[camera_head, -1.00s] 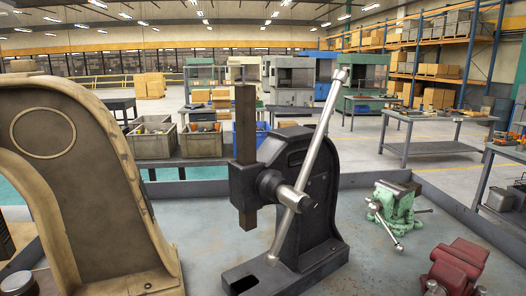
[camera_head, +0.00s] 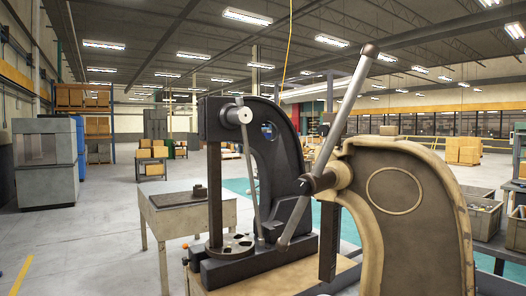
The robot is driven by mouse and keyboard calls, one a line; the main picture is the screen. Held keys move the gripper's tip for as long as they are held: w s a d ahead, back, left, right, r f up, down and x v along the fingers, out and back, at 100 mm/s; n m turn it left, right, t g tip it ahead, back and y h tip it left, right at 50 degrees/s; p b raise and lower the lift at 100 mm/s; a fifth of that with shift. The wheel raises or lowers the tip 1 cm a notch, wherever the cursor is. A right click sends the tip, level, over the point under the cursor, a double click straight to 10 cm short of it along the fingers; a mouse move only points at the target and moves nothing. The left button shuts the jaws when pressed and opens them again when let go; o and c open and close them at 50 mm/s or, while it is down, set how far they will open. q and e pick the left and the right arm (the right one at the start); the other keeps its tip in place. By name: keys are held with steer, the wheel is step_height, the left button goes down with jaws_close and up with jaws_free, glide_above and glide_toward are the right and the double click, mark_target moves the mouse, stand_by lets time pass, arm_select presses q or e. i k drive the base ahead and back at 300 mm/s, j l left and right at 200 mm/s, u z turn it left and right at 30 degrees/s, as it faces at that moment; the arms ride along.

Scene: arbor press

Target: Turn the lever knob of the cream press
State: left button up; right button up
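The cream press (camera_head: 415,215) stands at the right in the head view, with a curved frame and an oval outline on its side. Its long metal lever (camera_head: 335,130) slants up to the right through a dark hub (camera_head: 318,183). A dark brown knob (camera_head: 371,50) caps the upper end. The lower end of the lever shows in front of a black press. A dark vertical ram (camera_head: 328,240) hangs at the cream press's front. Neither of my grippers is in view.
A large black press (camera_head: 275,150) with a thin lever (camera_head: 249,165) stands left of and behind the cream one, on a wooden-topped stand. A grey table (camera_head: 188,210) is behind it. Grey bins (camera_head: 484,215) are at the right. The floor at the left is open.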

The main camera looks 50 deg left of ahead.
mark_target(301, 186)
steer(key=u, duration=1.25)
